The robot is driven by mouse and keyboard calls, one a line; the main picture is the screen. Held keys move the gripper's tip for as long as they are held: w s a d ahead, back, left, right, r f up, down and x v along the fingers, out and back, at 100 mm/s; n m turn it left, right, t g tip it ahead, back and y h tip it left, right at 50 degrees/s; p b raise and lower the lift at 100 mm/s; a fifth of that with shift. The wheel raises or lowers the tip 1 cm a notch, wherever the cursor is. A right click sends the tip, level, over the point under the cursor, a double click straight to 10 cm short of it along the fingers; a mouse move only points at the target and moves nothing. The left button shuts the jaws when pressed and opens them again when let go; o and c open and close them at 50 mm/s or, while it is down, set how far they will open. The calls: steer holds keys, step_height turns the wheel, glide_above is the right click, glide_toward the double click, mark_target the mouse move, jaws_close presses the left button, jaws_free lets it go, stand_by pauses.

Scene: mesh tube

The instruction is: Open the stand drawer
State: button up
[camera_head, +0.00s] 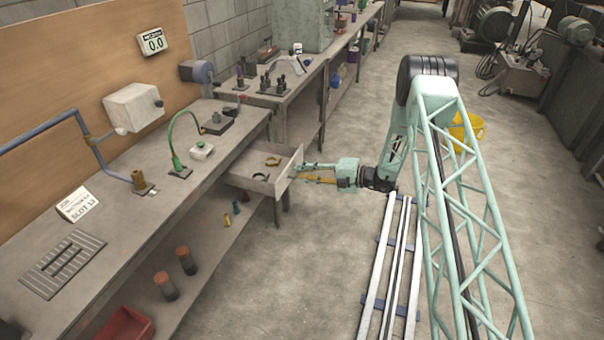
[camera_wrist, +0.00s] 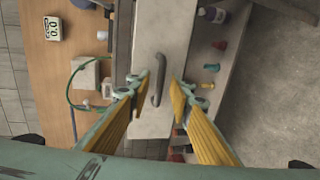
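The stand drawer (camera_head: 286,178) is pulled out from under the bench top, with its open inside showing in the head view. A yellowish ring-like part (camera_head: 273,160) and a dark curved part (camera_head: 261,177) lie in it. In the wrist view, the drawer's pale front carries a dark bar handle (camera_wrist: 158,80). My gripper (camera_head: 297,174) is at the drawer front. In the wrist view my gripper (camera_wrist: 159,87) has its yellow-padded fingers apart, one on each side of the handle. Gaps show between handle and fingers; the exact depth is unclear.
The long workbench (camera_head: 150,205) holds a green hose (camera_head: 184,130), a slotted plate (camera_head: 63,262) and other fittings. Floor rails (camera_head: 391,270) run beside the bench.

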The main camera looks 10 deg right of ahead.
steer(key=v, duration=1.1)
steer(key=shift+d, duration=0.35)
steer(key=shift+s+r, duration=0.1)
steer(key=shift+r, duration=0.05)
steer(key=shift+r, duration=0.15)
steer(key=s+a+r+n+g+h, duration=0.1)
steer(key=s+a+r+n+g, duration=0.2)
steer(key=s+a+r+n, duration=0.5)
steer(key=s+a+r+n+g+h, duration=0.15)
steer(key=s+r+n, duration=0.6)
steer(key=r, duration=0.75)
steer(key=s+a+r+n+g+h, duration=0.25)
steer(key=s+a+r+n, duration=0.2)
steer(key=s+r, duration=0.6)
steer(key=s+d+r+n+t+h, duration=0.1)
steer(key=s+d+r+n+h, duration=0.2)
steer(key=s+n, duration=0.4)
steer(key=s+d+r+n+t+h, duration=0.1)
steer(key=s+r+n, duration=0.4)
steer(key=s, duration=1.3)
steer(key=s+d+r+n+t+h, duration=0.1)
steer(key=s+d+r+n+h, duration=0.3)
steer(key=s+n, duration=0.5)
steer(key=shift+s+d+r+n+h, duration=0.35)
steer(key=shift+s+d, duration=0.65)
steer(key=shift+s, duration=0.7)
